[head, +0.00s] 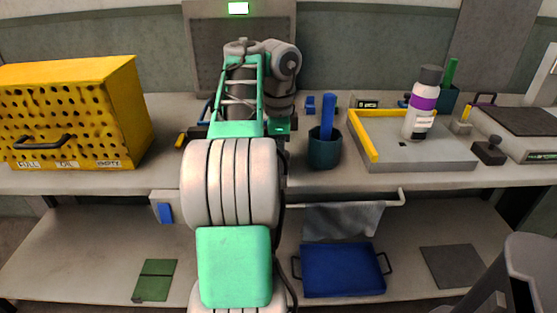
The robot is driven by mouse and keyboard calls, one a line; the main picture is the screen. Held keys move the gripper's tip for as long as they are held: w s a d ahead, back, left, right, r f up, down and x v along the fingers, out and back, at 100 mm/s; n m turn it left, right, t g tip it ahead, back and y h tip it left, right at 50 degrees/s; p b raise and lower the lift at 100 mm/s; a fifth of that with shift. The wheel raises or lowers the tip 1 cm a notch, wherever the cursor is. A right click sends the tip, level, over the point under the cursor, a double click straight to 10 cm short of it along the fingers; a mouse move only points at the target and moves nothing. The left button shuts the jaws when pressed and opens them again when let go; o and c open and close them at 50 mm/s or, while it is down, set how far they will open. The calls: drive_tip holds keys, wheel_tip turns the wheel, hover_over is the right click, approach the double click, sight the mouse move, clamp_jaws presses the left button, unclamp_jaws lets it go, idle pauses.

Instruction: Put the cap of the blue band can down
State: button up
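No can with a blue band shows, and no loose cap shows that I can make out. A white bottle with a purple band and a dark grey cap (431,75) stands upright on a grey tray (400,153) with a yellow edge, at the right of the bench. My arm rises through the middle of the view and folds down over the bench. My gripper's fingers are hidden behind my own arm, so what they hold cannot be seen. The part of the bench behind my arm is hidden too.
A yellow perforated box (75,115) stands at the left of the bench (345,182). A dark teal cup (324,153) with a blue stick stands right of my arm. A dark stamp-like block (489,151) sits right of the tray. A blue tray (342,270) lies on the lower shelf.

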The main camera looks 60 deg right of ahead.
drive_tip(key=shift+f, duration=0.25)
drive_tip(key=o, duration=1.3)
drive_tip(key=shift+r, duration=0.1)
wheel_tip(320, 180, up, 12)
drive_tip(key=p, duration=1.1)
drive_tip(key=shift+r+p, duration=0.2)
drive_tip(key=shift+p, duration=0.1)
